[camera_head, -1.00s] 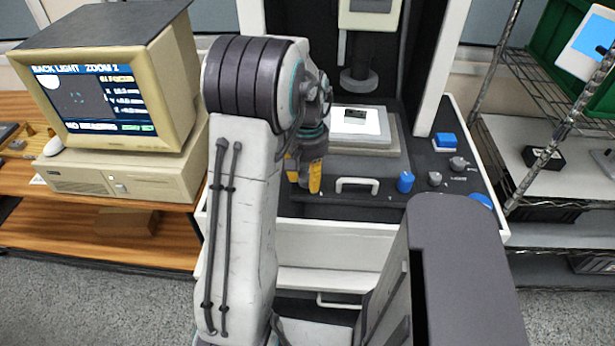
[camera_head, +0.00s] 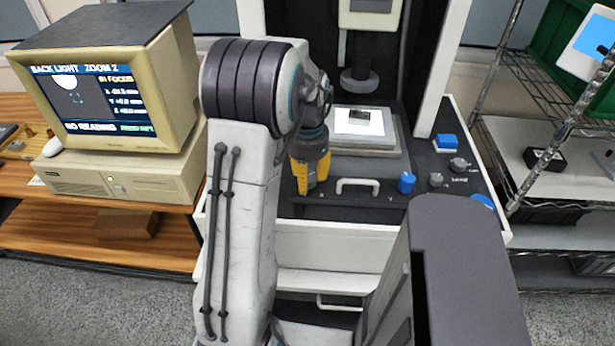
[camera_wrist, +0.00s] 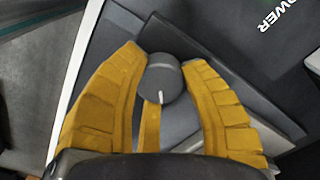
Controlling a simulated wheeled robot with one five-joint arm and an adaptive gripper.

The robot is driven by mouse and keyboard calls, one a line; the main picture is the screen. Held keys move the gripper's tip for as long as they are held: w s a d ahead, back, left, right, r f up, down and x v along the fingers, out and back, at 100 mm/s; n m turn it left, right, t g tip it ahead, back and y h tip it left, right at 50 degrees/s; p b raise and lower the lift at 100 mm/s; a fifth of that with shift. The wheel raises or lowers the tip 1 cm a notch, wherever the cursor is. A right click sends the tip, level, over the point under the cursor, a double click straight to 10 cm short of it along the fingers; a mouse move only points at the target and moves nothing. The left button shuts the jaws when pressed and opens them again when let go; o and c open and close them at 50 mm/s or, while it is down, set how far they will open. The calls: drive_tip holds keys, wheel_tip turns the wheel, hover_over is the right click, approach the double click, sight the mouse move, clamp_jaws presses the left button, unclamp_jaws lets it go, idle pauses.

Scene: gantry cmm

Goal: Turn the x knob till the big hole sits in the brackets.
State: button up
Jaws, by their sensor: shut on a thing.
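My gripper (camera_head: 311,184) points down at the left of the machine's front panel. In the wrist view its yellow fingers (camera_wrist: 165,62) are shut on a round dark grey knob (camera_wrist: 162,84), one on each side. The knob has a white pointer line at its lower edge in that view; its label does not show. The screen reads "IN FOCUS" and "NO READING".
A lit stage (camera_head: 366,126) carries a small dark part under the lens column (camera_head: 360,80). A white handle (camera_head: 358,184), a blue knob (camera_head: 406,182) and grey knobs (camera_head: 436,180) stand right of my gripper. A wire rack (camera_head: 545,150) stands at the right.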

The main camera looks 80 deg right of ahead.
drive_tip(key=shift+f, duration=0.1)
idle(0.5)
drive_tip(key=o, duration=1.2)
wheel_tip(320, 180, up, 12)
idle(0.8)
